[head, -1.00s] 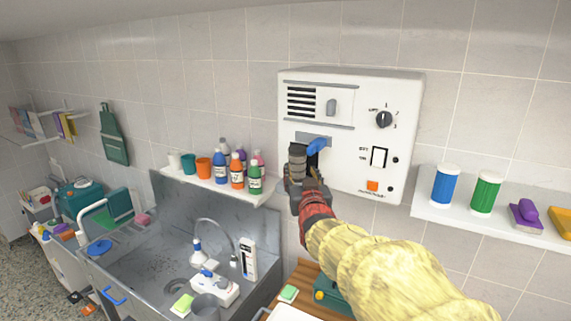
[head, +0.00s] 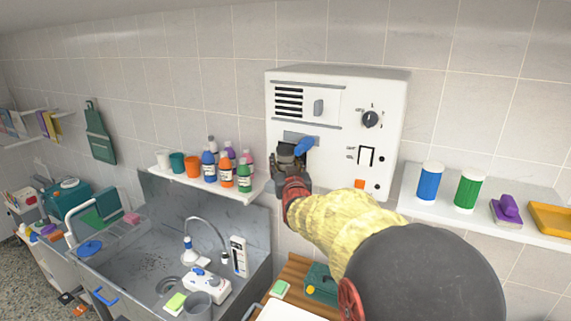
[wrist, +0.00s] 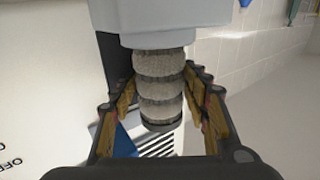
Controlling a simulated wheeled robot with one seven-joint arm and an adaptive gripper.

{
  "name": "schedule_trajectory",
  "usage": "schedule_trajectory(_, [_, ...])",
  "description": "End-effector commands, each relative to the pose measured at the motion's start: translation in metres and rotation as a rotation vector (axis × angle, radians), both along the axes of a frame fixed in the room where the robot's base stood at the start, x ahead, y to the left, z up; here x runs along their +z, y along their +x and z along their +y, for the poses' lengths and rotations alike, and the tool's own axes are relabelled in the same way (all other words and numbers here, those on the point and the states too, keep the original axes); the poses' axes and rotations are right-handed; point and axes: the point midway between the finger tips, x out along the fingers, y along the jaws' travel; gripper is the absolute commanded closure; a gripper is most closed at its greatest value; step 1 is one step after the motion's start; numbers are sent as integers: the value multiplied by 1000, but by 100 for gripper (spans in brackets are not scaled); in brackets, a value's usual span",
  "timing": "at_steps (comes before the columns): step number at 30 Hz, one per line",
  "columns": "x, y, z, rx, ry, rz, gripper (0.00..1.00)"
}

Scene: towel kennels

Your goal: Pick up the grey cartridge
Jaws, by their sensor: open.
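The grey cartridge (wrist: 160,85) is a ribbed, pale grey cylinder with a dark end ring in the wrist view. Its other end meets a light grey block (wrist: 175,24). In the head view the cartridge (head: 285,150) shows only in part at the lower left of the white wall unit, beside a blue lever (head: 305,145). My gripper (head: 290,172) covers the rest. In the wrist view my open gripper (wrist: 163,92) has one finger on each side of the cartridge. I cannot tell whether either finger touches it.
The white wall unit (head: 335,90) has a knob and a switch. A left shelf (head: 215,187) holds cups and bottles; a right shelf (head: 412,206) holds a blue and a green canister. Below are a steel sink (head: 150,262) and a small wooden surface (head: 300,266).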

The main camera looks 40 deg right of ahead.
Motion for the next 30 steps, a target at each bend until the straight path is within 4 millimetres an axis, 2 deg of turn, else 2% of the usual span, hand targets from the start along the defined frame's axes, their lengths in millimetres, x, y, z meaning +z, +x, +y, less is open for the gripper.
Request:
schedule_trajectory(4, [0,0,0,0,0,0,55])
schedule_trajectory(21, [0,0,0,0,0,0,87])
schedule_trajectory(30, [2,0,0,0,-1,-2,88])
